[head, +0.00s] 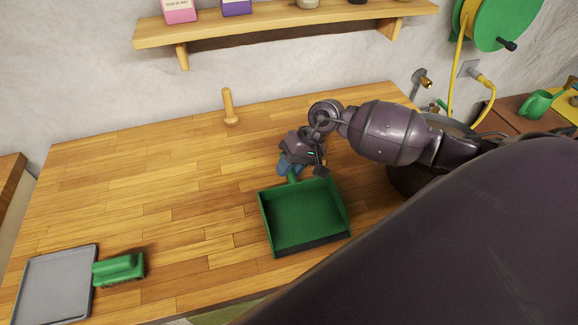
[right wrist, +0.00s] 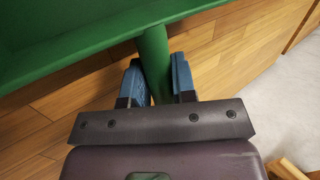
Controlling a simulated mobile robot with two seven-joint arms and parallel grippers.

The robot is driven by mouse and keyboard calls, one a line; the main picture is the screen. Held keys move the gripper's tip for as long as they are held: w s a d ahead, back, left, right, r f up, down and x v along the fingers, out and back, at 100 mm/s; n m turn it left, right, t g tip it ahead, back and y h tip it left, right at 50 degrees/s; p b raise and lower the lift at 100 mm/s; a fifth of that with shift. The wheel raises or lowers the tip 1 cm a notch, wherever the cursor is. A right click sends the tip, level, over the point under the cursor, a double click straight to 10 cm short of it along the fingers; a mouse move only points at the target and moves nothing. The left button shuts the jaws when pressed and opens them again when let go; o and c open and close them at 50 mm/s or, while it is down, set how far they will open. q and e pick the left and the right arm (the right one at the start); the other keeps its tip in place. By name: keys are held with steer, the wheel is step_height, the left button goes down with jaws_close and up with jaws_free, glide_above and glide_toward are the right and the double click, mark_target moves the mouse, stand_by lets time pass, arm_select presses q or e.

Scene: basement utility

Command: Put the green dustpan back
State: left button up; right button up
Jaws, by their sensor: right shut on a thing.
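The green dustpan (head: 303,215) is over the right middle of the wooden worktop, its open edge toward the front. My right gripper (head: 290,166) is shut on its handle. In the right wrist view the blue fingers of the right gripper (right wrist: 156,82) stand on both sides of the green handle (right wrist: 154,60), and the dustpan's pan (right wrist: 70,35) fills the top left. I cannot tell whether the pan touches the worktop or is just above it. My left gripper is not in view.
A wooden peg (head: 229,106) stands at the back of the worktop (head: 170,190). A grey tray (head: 55,287) and a green brush (head: 120,268) lie at the front left. A shelf (head: 290,25) hangs on the wall. The worktop's middle left is clear.

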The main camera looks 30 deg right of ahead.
steer(key=o, duration=0.9)
steer(key=shift+o, duration=0.2)
steer(key=shift+r, duration=0.15)
steer(key=b+v, duration=0.2)
steer(key=v, duration=1)
